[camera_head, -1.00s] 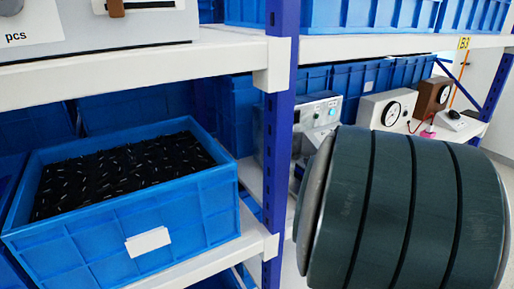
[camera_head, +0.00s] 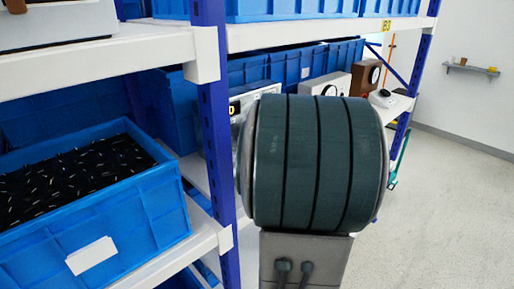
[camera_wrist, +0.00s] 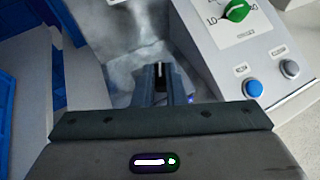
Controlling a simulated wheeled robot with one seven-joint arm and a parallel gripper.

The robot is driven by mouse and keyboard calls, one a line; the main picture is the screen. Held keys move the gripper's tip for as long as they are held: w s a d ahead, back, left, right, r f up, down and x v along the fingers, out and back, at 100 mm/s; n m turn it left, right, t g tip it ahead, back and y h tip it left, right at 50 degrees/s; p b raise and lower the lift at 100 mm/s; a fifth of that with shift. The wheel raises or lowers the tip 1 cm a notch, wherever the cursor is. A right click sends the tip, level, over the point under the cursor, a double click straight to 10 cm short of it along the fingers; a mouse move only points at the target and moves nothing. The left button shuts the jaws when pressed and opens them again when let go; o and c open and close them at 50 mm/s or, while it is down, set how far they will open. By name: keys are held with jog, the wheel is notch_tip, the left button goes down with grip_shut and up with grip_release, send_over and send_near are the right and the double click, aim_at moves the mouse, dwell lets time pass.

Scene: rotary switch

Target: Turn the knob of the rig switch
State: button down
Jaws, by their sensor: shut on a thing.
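My gripper (camera_wrist: 160,98) shows in the wrist view with its two fingers close together around a small black knob (camera_wrist: 160,70) with a white line. The knob sits in front of a blurry grey surface, and its base is hidden by the fingers. To the right is a pale panel (camera_wrist: 215,50) with a green rotary knob (camera_wrist: 237,10), a blue button (camera_wrist: 253,88) and a grey button (camera_wrist: 289,68). The gripper is apart from these. In the head view, my arm hides the gripper and most of the device; a small yellow-digit display (camera_head: 234,108) shows beside it.
A blue rack post (camera_head: 215,150) stands left of my arm. A blue crate (camera_head: 150,215) of black parts sits on the lower shelf. Boxes with dials, one white (camera_head: 312,84) and one brown (camera_head: 362,72), stand farther along the shelf. Open floor (camera_head: 450,190) lies right.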

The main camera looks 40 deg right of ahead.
jog(key=shift+w+r+n+y+p, duration=0.1)
jog(key=shift+n+y+p, duration=0.3)
jog(key=shift+y+p, duration=0.1)
jog(key=shift+p, duration=0.3)
jog(key=n+y, duration=0.1)
jog(key=y+p, duration=0.1)
jog(key=n+y+p, duration=0.1)
jog(key=shift+d+n+t, duration=0.25)
jog(key=shift+n+t, duration=0.05)
jog(key=n+y+p, duration=0.1)
jog(key=n+y, duration=0.1)
jog(key=y, duration=0.1)
jog(key=d+n+g+y+p, duration=0.1)
jog(key=n+y, duration=0.2)
jog(key=shift+d+f, duration=0.1)
jog(key=shift+f, duration=0.1)
jog(key=shift+n+y, duration=0.3)
jog(key=c, duration=1.3)
grip_release()
jog(key=shift+a, duration=0.2)
jog(key=shift+c, duration=0.2)
jog(key=shift+s+d+r, duration=0.1)
jog(key=shift+s+d, duration=0.1)
jog(key=shift+d, duration=0.15)
jog(key=b+v, duration=0.2)
jog(key=v, duration=1.1)
jog(key=shift+r, duration=0.3)
